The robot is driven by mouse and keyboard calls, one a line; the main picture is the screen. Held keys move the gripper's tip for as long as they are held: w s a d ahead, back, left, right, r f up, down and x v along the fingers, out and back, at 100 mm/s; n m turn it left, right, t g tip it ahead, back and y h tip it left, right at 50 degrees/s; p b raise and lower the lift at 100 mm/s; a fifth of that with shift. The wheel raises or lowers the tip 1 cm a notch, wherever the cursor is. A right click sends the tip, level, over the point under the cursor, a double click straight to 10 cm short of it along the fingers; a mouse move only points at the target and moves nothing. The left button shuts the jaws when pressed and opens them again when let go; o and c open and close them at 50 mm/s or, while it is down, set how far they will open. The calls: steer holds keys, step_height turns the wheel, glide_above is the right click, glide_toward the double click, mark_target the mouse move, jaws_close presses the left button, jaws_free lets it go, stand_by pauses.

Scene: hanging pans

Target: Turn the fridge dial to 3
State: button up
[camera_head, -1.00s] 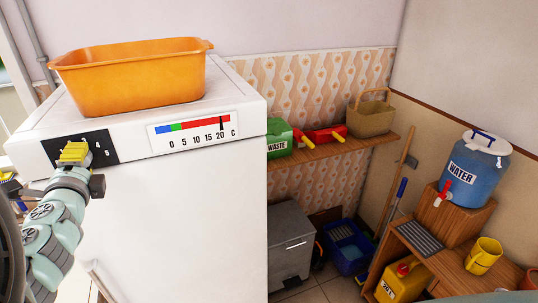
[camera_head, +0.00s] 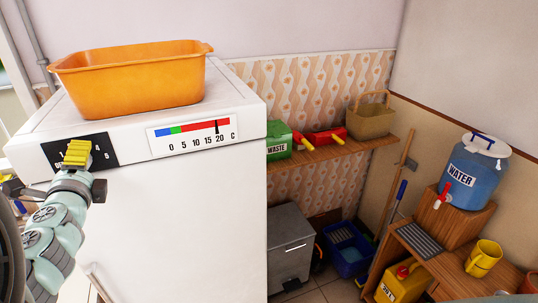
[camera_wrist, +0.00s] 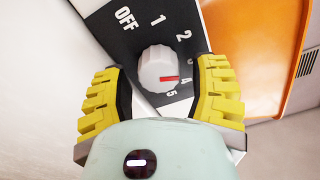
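The white fridge (camera_head: 180,220) stands at left. Its black dial panel (camera_head: 108,150) is partly hidden behind my gripper (camera_head: 77,153) in the head view. In the wrist view, the round white dial (camera_wrist: 157,66) has a red mark pointing right, at about 4. OFF, 1, 2, 4 and 5 are readable; the 3 is mostly covered by the right finger. My gripper (camera_wrist: 160,77) is open, its yellow fingers on both sides of the dial with gaps showing. The temperature scale (camera_head: 192,135) has its black marker near 20.
An orange tub (camera_head: 130,85) sits on top of the fridge and also shows in the wrist view (camera_wrist: 255,45). A shelf (camera_head: 340,148) with boxes and a basket is on the wall to the right. A water container (camera_head: 475,172) stands far right.

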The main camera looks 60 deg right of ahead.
steer(key=shift+o, duration=0.6)
steer(key=shift+a, duration=0.1)
steer(key=shift+a, duration=0.1)
steer(key=v, duration=0.7)
steer(key=shift+s, duration=0.15)
